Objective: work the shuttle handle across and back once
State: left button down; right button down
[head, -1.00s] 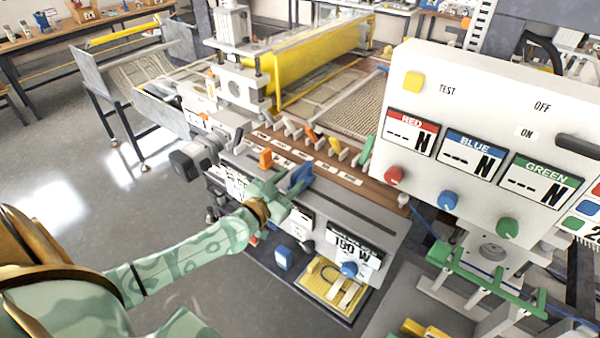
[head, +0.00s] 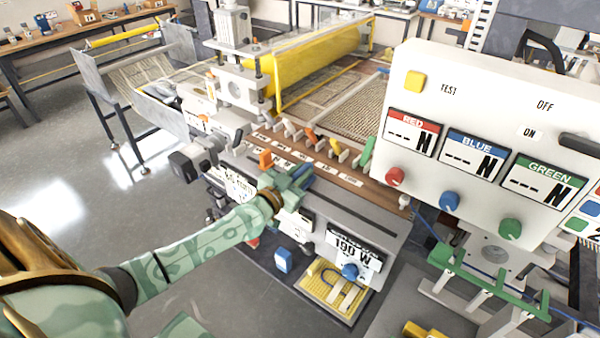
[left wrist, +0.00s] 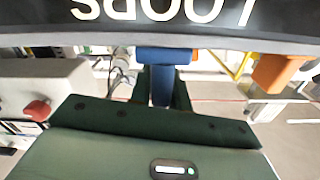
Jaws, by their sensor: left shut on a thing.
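In the left wrist view the blue handle (left wrist: 163,56) has a wide top and a narrower stem, and the stem sits between the dark green fingers of my left gripper (left wrist: 163,92). My right gripper is not in view.
An orange block (head: 265,159) stands just left of the blue handle. A white control panel (head: 480,110) with coloured knobs rises at the right. A yellow roller (head: 320,65) lies behind. A green bar (head: 487,282) stands at the lower right. Open floor (head: 60,200) lies left.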

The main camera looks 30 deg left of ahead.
pick_arm(q)
jog(key=shift+d+r+p, duration=0.15)
jog(key=shift+d+p, duration=0.15)
jog(key=shift+d, duration=0.1)
jog(key=d+p, duration=0.2)
jog(key=d, duration=0.1)
jog(key=d+p, duration=0.2)
jog(key=d, duration=0.2)
jog(key=s+d+p, duration=0.1)
jog(key=d, duration=0.2)
jog(key=shift+d+r+p, duration=0.2)
jog(key=shift+d+p, duration=0.15)
jog(key=shift+p, duration=0.05)
jog(key=d, duration=0.4)
jog(key=d+p, duration=0.1)
jog(key=d, duration=0.4)
jog(key=s+d+p, duration=0.1)
jog(key=d, duration=0.3)
jog(key=shift+d+f, duration=0.15)
jog(key=shift+f, duration=0.2)
jog(key=c, duration=1.4)
grip_release()
jog(key=shift+o, duration=0.2)
jog(key=shift+d, duration=0.15)
